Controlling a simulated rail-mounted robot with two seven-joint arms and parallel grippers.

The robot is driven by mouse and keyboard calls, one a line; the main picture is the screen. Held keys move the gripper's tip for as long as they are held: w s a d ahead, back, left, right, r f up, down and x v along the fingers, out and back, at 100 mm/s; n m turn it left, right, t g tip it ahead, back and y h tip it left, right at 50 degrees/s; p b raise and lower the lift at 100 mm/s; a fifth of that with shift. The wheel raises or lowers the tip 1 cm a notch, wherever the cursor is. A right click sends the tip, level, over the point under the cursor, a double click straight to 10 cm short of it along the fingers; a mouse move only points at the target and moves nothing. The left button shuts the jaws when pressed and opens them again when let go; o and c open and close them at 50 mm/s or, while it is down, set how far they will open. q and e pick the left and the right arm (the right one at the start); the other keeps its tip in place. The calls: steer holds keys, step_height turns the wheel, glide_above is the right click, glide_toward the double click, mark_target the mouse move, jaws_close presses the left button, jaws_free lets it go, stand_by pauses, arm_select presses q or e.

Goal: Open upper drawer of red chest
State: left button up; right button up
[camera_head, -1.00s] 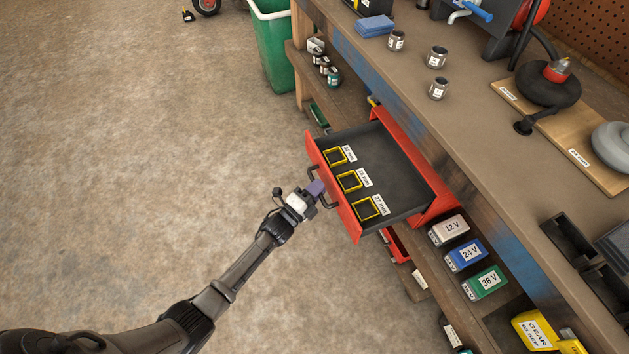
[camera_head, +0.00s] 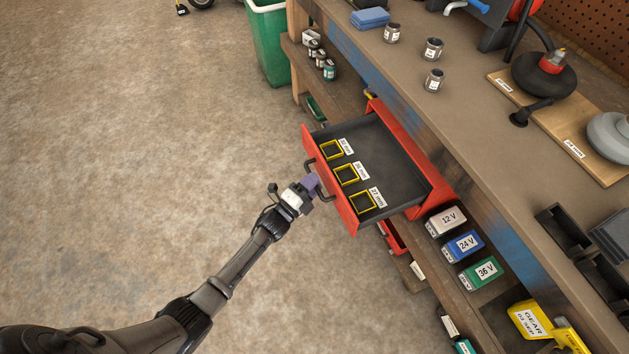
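The red chest (camera_head: 432,205) stands on the shelf below the workbench top. Its upper drawer (camera_head: 385,163) is pulled far out toward the open floor. Inside, several yellow-framed squares with white labels lie along the front on a dark bottom. The dark handle (camera_head: 328,190) sits on the drawer's red front. My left gripper (camera_head: 313,186) is at the handle, its purple fingertips touching or very close to it. I cannot tell whether the fingers are closed around it. My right gripper is out of view.
Battery packs marked 12 V (camera_head: 446,221), 24 V (camera_head: 463,246) and 36 V (camera_head: 480,271) stand beside the chest on the shelf. A green bin (camera_head: 268,48) stands at the bench's far end. The workbench top (camera_head: 440,110) overhangs the shelf. The concrete floor at left is clear.

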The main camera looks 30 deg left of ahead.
arm_select(q)
steer(key=p+v, duration=0.3)
steer(key=v, duration=1)
steer(key=shift+s, duration=0.1)
steer(key=shift+r, duration=0.1)
